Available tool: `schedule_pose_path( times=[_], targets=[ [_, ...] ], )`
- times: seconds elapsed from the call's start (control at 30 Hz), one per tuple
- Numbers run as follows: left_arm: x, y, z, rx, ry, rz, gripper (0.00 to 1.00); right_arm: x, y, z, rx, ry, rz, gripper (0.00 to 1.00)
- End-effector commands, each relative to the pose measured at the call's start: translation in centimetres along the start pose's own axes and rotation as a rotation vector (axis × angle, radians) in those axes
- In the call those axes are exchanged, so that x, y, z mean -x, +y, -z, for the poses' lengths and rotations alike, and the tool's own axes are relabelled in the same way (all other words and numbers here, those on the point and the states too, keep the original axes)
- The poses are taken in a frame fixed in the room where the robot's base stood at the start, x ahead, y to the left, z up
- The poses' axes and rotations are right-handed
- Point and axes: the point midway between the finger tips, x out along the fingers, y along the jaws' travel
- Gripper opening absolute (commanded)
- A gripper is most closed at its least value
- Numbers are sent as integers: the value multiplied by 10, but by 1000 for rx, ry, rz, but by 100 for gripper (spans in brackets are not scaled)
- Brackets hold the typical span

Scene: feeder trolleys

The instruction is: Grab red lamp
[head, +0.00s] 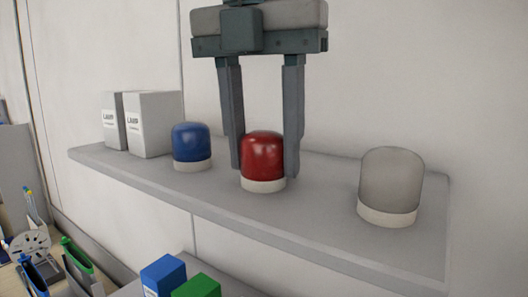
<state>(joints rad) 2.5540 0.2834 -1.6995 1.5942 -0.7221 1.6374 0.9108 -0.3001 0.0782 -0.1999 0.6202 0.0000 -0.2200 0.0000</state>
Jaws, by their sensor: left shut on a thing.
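The red lamp (263,155) has a domed red top and a white base, and stands upright on the grey shelf (325,215). My left gripper (264,170) reaches down from above with its two long fingers on either side of the lamp. It is shut on the red lamp, with the fingertips low near the lamp's base. The lamp appears to rest on the shelf. My right gripper is not in view.
A blue lamp (190,144) stands left of the red one, and a clear grey lamp (391,181) stands to the right. White lamp boxes (153,124) are at the shelf's left end. Blue (163,275) and green (197,287) boxes sit below. The wall is close behind.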

Motion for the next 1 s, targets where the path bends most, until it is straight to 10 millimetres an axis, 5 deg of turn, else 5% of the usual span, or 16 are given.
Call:
schedule_pose_path(
  times=[0.27,0.57,1.0],
  targets=[
    [6,-1,-1,0,-2,0,18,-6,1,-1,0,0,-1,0],
    [36,-1,-5,0,-1,2,18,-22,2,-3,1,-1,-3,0],
    [86,-78,0,-1,0,-1,18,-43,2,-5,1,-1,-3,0]
  ],
)
